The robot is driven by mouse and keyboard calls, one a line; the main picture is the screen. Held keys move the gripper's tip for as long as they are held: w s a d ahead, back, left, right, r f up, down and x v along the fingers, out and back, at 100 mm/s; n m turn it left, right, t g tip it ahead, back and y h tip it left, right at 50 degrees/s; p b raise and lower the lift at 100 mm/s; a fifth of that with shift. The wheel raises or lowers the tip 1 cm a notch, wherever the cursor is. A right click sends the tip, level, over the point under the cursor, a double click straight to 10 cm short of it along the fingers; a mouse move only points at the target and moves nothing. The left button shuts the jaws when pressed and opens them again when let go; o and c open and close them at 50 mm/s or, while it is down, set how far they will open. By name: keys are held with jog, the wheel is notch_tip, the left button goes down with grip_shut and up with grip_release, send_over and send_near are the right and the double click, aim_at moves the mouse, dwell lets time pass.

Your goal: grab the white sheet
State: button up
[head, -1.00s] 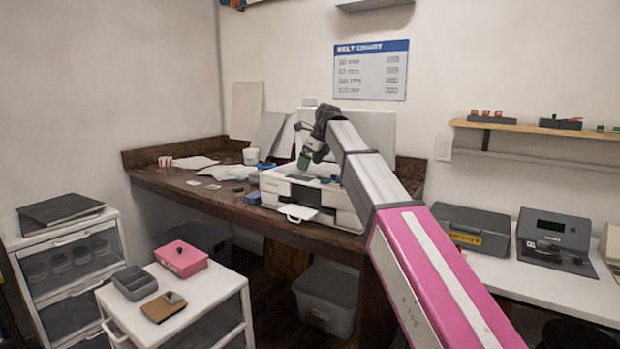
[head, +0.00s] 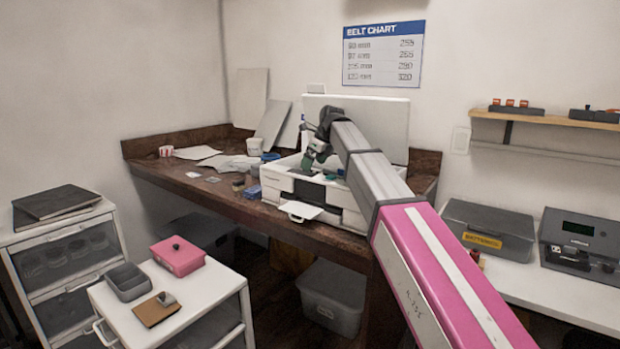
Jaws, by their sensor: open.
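A white sheet (head: 303,210) lies on the front tray of the white printer (head: 345,196), which stands on the dark wooden desk with its lid raised. Other white papers (head: 197,153) lie on the desk to the left, and pale sheets or boards (head: 250,97) lean on the back wall. I cannot tell which of these is the task's sheet. My gripper (head: 308,163) is open and points down above the printer, higher than the front tray and apart from its sheet. Its fingertips are small in view, and my arm hides part of the printer's right side.
The wooden desk (head: 228,203) also holds a striped red and white cup (head: 166,151) and small blue items (head: 253,194). A white drawer cart (head: 170,320) stands front left with a pink box (head: 178,256). A grey case (head: 487,229) sits on the right bench.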

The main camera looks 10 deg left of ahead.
jog(key=x, duration=0.4)
jog(key=shift+w+f, duration=0.1)
jog(key=shift+w, duration=0.15)
jog(key=shift+a+f, duration=0.15)
jog(key=shift+f, duration=0.15)
jog(key=shift+f, duration=0.2)
jog(key=c, duration=0.9)
